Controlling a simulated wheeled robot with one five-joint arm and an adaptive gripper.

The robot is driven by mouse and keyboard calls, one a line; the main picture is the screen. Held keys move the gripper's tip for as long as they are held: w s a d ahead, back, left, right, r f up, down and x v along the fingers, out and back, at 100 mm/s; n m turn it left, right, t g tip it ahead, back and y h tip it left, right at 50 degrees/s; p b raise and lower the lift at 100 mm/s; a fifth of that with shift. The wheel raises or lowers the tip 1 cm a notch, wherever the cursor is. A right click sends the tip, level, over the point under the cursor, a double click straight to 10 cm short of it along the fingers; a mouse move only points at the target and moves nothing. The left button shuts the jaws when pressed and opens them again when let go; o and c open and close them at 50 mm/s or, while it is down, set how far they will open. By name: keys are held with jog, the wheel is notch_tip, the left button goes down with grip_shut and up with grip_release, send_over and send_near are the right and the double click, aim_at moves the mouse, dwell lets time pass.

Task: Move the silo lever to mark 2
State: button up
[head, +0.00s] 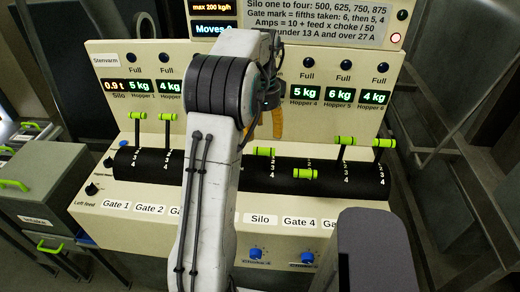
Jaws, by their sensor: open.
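The silo lever (264,151) has a bright green handle and stands on the black drum, above the white "Silo" label (264,219). Its handle is just right of my arm. The marks beside it are too small to read surely, so I cannot tell its setting. My gripper (266,132) is open, a little above and behind the handle in the picture. One orange finger (278,123) shows clearly; much of the rest is hidden behind my arm. I see no contact with the lever.
The Gate 4 lever (305,174) is close on the right and sits lower. The Gate 5 (346,141) and Gate 6 (384,143) levers stand farther right. Gate 1 (137,116) and Gate 2 (167,117) levers stand left. My arm hides the Gate 3 area.

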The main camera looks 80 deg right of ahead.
aim_at(262, 150)
jog(key=shift+a+f+m, duration=0.1)
jog(key=shift+a+m, duration=0.15)
jog(key=shift+m, duration=1.15)
jog(key=f+p, duration=0.1)
jog(key=p, duration=0.1)
jog(key=shift+f+p, duration=0.25)
jog(key=shift+p, duration=0.05)
jog(key=shift+a+f+p, duration=0.1)
jog(key=shift+f+p, duration=0.3)
jog(key=shift+f, duration=2.45)
